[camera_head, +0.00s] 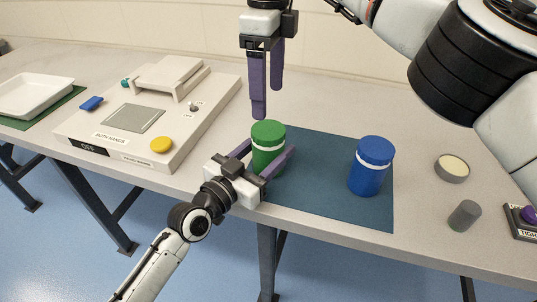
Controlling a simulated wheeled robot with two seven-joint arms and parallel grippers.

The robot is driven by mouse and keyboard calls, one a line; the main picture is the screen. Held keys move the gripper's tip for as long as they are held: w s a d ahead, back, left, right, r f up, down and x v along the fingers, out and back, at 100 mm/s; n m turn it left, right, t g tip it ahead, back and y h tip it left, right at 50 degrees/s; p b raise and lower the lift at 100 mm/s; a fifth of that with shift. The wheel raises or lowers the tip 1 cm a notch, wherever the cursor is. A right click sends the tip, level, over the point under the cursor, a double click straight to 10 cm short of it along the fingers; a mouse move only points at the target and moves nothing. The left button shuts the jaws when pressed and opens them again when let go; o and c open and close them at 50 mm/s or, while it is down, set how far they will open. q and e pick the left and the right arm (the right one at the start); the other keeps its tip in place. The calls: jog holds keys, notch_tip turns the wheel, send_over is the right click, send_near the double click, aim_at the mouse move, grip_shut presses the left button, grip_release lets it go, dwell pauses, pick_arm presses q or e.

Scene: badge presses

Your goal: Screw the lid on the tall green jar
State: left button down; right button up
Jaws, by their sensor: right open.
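The green jar (265,159) stands upright at the left side of the dark blue mat. A green lid (268,132) sits on top of it, with a white band showing just below the lid. My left gripper (270,151) reaches in from the front with one purple finger on each side of the jar's body, and it looks shut on it. My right gripper (265,104) points down above and slightly behind the green lid. Its purple fingers are apart, empty and clear of the lid.
A blue jar with a blue lid (375,152) stands on the mat (314,200). A round cream-topped tin (452,168), a grey cylinder (465,215) and a purple-button box (525,222) are at right. A badge press (190,120) and a white tray (35,95) are at left.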

aim_at(269, 129)
jog(key=shift+f, duration=0.15)
jog(key=shift+f, duration=3.9)
jog(key=c, duration=1.1)
jog(key=o, duration=1.3)
jog(key=shift+c, duration=0.2)
jog(key=shift+r, duration=0.1)
notch_tip(269, 129, up, 12)
